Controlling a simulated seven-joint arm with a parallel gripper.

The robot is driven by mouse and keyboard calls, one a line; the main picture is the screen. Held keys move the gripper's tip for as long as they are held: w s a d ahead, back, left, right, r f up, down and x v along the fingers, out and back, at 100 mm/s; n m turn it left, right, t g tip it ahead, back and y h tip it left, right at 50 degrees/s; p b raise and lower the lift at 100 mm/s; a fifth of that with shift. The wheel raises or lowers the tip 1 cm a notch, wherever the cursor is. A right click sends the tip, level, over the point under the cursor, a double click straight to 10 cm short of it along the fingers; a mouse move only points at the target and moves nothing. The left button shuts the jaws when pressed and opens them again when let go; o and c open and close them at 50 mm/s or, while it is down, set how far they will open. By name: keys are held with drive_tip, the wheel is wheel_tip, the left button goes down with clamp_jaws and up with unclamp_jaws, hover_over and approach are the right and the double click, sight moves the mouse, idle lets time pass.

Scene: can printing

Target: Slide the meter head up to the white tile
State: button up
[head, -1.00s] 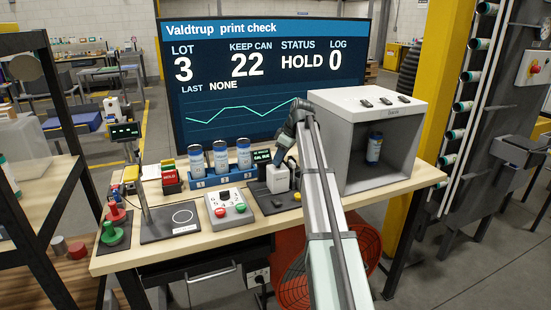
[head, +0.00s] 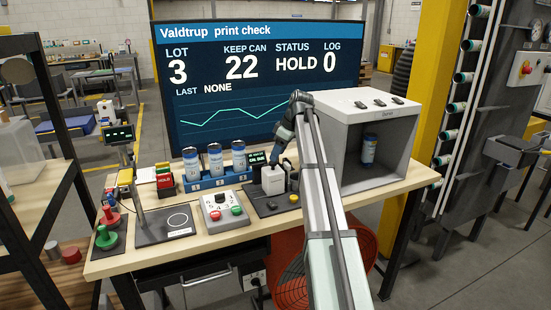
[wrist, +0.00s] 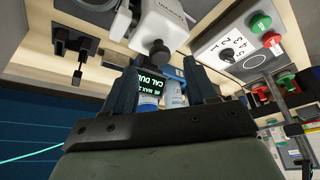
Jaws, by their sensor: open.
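The meter head (head: 273,181) is a white upright box on a dark base plate (head: 262,208). In the wrist view, its white body (wrist: 172,18) shows at the top, with a dark round knob below it. My gripper (head: 279,155) is just above and behind the meter head in the head view. The wrist view shows my gripper's two dark fingers (wrist: 162,78) apart, with nothing held between them. A small "CAL DUE" display (wrist: 152,84) shows beyond the fingers. I cannot make out the white tile for certain.
Several cans stand in a blue rack (head: 217,181) left of the display. A button box (head: 222,208) stands left of the base plate. A grey open-fronted booth (head: 385,176) with one can inside stands to the right. A large screen (head: 262,85) rises behind.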

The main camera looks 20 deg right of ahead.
drive_tip(key=v, duration=1)
drive_tip(key=s+a+f+g, duration=0.1)
drive_tip(key=s+a+f, duration=0.3)
drive_tip(key=s+f, duration=0.3)
drive_tip(key=s+a+f+m, duration=0.1)
drive_tip(key=s+a+f, duration=0.3)
drive_tip(key=f, duration=0.5)
drive_tip(key=s+a+f+g, duration=0.1)
drive_tip(key=s+a+f, duration=0.2)
drive_tip(key=s+f, duration=0.45)
drive_tip(key=s+a+f+m+g, duration=0.1)
drive_tip(key=s+a+f+m, duration=0.2)
drive_tip(key=f, duration=0.8)
drive_tip(key=s+a+f+g, duration=0.2)
drive_tip(key=s+a+f, duration=0.15)
drive_tip(key=f, duration=0.65)
drive_tip(key=s+a+f+m+g, duration=0.15)
drive_tip(key=s+f, duration=0.25)
drive_tip(key=f, duration=0.7)
drive_tip(key=s+a+f+m+g+h, duration=0.1)
drive_tip(key=s+a+f, duration=0.1)
drive_tip(key=s+f, duration=0.8)
drive_tip(key=s+a+f+m+g+h, duration=0.2)
drive_tip(key=s+f, duration=0.8)
drive_tip(key=s, duration=0.7)
drive_tip(key=shift+s+a, duration=0.35)
drive_tip(key=shift+a, duration=0.2)
drive_tip(key=shift+r+m+g, duration=0.1)
drive_tip(key=shift+m+g, duration=0.15)
